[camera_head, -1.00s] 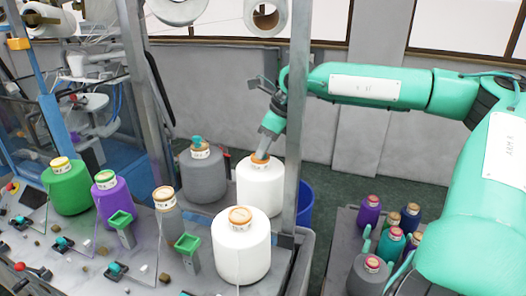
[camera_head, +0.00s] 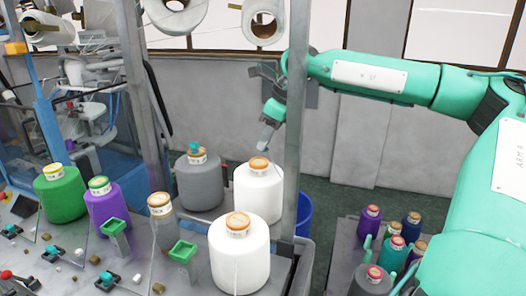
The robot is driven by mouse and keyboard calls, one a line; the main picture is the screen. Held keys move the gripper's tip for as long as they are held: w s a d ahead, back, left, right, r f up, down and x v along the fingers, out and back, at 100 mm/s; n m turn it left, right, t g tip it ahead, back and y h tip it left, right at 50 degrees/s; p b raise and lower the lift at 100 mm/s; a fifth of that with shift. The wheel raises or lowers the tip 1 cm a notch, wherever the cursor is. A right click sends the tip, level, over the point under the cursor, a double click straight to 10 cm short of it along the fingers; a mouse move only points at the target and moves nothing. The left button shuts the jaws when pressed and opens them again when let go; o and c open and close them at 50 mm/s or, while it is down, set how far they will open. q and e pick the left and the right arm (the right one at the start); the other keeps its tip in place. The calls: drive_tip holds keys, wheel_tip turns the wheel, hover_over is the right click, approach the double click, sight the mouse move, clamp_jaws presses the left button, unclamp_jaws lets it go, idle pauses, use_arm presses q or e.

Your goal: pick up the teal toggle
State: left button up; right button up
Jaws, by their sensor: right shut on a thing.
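My right gripper (camera_head: 266,146) hangs pointing down just above the orange cap of the rear white yarn cone (camera_head: 259,190). It is shut on a small teal thing, the teal toggle (camera_head: 266,150), which barely shows at the fingertips. Most of the toggle is hidden by the fingers. My left gripper is not in view.
A front white cone (camera_head: 239,260) stands close to an upright grey post (camera_head: 293,150). Green (camera_head: 60,197) and purple (camera_head: 108,207) cones stand left. Several teal-topped switches (camera_head: 52,253) line the panel. A cart with several small spools (camera_head: 369,222) is at right.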

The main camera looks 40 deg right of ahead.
drive_tip(key=s+d+b, duration=0.4)
drive_tip(key=s+b, duration=0.1)
drive_tip(key=s, duration=0.2)
drive_tip(key=s+d+b, duration=0.4)
drive_tip(key=s+b, duration=0.2)
drive_tip(key=s, duration=0.2)
drive_tip(key=shift+b, duration=0.3)
idle(0.4)
drive_tip(key=shift+s, duration=0.1)
drive_tip(key=shift+f, duration=0.1)
